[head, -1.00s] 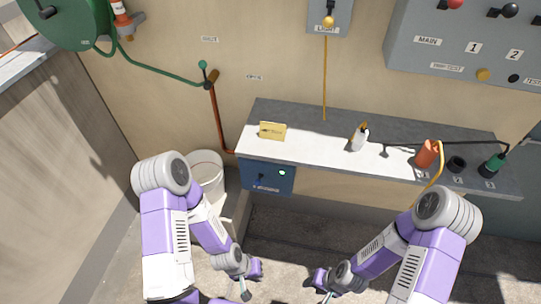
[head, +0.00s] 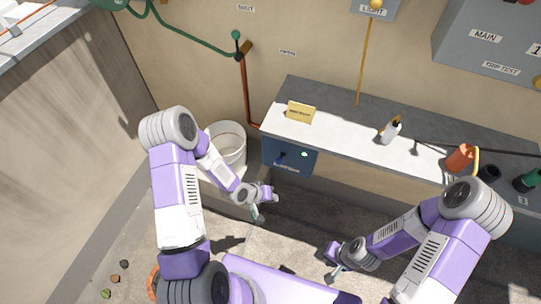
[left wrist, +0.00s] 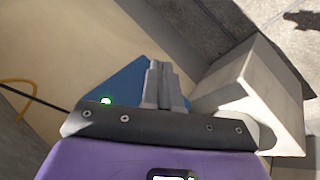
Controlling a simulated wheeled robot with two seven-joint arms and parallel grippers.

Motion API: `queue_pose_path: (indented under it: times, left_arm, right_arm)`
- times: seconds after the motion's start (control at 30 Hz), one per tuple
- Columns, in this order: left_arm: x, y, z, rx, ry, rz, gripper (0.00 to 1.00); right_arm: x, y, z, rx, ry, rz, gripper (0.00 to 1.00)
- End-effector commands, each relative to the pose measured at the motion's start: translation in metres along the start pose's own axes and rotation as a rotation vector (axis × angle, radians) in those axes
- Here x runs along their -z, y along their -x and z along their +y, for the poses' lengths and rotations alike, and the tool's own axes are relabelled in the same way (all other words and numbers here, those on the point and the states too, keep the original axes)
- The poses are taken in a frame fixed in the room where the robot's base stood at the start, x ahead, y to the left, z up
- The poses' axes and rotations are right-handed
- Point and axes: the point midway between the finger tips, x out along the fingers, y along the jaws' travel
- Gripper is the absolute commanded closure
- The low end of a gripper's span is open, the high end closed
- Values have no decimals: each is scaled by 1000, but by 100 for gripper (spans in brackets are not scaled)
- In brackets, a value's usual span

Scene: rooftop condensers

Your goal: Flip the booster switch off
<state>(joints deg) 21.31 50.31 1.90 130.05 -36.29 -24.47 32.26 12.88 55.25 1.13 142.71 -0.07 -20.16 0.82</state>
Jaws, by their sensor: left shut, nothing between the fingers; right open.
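A blue box (head: 289,159) hangs under the left end of the bench, with a small dark switch lever (head: 282,155) and a lit green lamp (head: 304,154) on its front. A label below them is too small to read. The lever's exact position is hard to tell. My left gripper (head: 257,210) is shut and empty, below and left of the box and apart from it. In the left wrist view its fingers (left wrist: 160,82) hide part of the blue box (left wrist: 125,82); the green lamp (left wrist: 106,101) shows. My right gripper (head: 334,264) is open and empty over the floor.
A white bucket (head: 228,145) stands left of the box, close to my left forearm. The bench (head: 345,137) above carries a yellow card (head: 299,112), a white bottle (head: 391,130) and an orange cup (head: 459,158). A copper pipe (head: 246,95) runs down the wall. Floor below the box is clear.

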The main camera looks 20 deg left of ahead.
Motion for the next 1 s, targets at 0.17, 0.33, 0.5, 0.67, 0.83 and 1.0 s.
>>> queue_pose_path:
  times: [0.17, 0.33, 0.5, 0.67, 0.83, 1.0]
  left_arm:
    - [89, 34, 0, -125, -1, 146, 100]
    - [141, 70, -10, -187, -23, 194, 100]
    - [165, 94, -22, -201, -37, 197, 100]
    - [171, 102, -28, -200, -43, 191, 100]
    - [170, 102, -28, -201, -43, 189, 100]
    - [170, 101, -28, -201, -43, 189, 100]
  right_arm:
    - [0, 11, -4, 0, 0, 0, 57]
    - [-1, 17, -6, 0, 0, 0, 57]
    - [-1, 20, -8, 0, 0, 0, 57]
    - [-1, 21, -8, 0, 0, 0, 57]
    - [-1, 21, -8, 0, 0, 0, 57]
    - [-1, 20, -8, 0, 0, 0, 57]
